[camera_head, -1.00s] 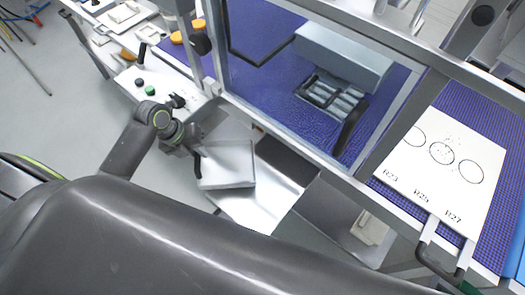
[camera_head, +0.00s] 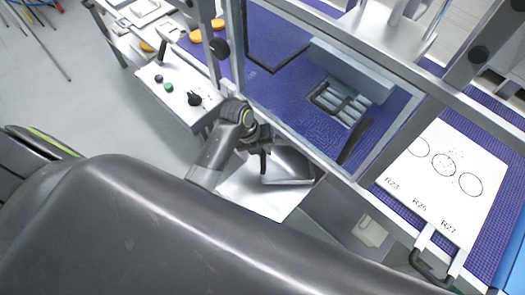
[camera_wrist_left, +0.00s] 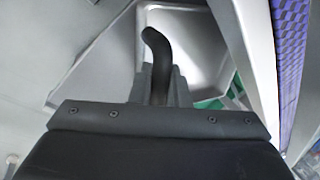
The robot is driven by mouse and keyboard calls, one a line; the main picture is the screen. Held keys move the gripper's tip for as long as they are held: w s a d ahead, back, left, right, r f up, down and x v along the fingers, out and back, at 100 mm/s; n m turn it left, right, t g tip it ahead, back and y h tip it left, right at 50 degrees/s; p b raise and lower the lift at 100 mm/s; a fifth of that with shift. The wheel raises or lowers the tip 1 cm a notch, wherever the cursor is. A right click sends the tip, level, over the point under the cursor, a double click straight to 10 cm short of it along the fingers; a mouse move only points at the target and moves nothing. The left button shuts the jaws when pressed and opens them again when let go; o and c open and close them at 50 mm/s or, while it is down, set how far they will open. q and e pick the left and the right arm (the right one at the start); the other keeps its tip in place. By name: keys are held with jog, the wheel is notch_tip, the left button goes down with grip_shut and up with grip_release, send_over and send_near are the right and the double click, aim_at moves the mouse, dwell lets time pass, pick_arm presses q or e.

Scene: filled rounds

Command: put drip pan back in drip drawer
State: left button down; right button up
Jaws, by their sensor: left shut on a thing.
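The drip pan (camera_head: 291,164) is a light grey, shallow metal tray with a black handle (camera_head: 264,164). My left gripper (camera_head: 260,146) is shut on the pan's black handle, which also stands up in the left wrist view (camera_wrist_left: 157,58). The pan (camera_wrist_left: 190,28) fills the upper middle of that view. The drip drawer (camera_head: 258,192) is an open, bright metal drawer below the front frame of the workstation. The pan is over the drawer's far right part. Whether it touches the drawer floor cannot be told. My right gripper is not in view.
The workstation's metal front rail (camera_head: 318,155) runs just behind the drawer. A panel with knobs (camera_head: 174,92) stands left of my arm. An open bay with a pale block (camera_head: 370,231) lies to the right. A white board with circles (camera_head: 440,172) lies farther right.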

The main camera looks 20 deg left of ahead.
pick_arm(q)
jog(key=shift+f, duration=1.2)
jog(key=c, duration=1.4)
grip_release()
jog(key=v, duration=1.2)
jog(key=shift+s+b, duration=0.1)
jog(key=shift+b, duration=0.3)
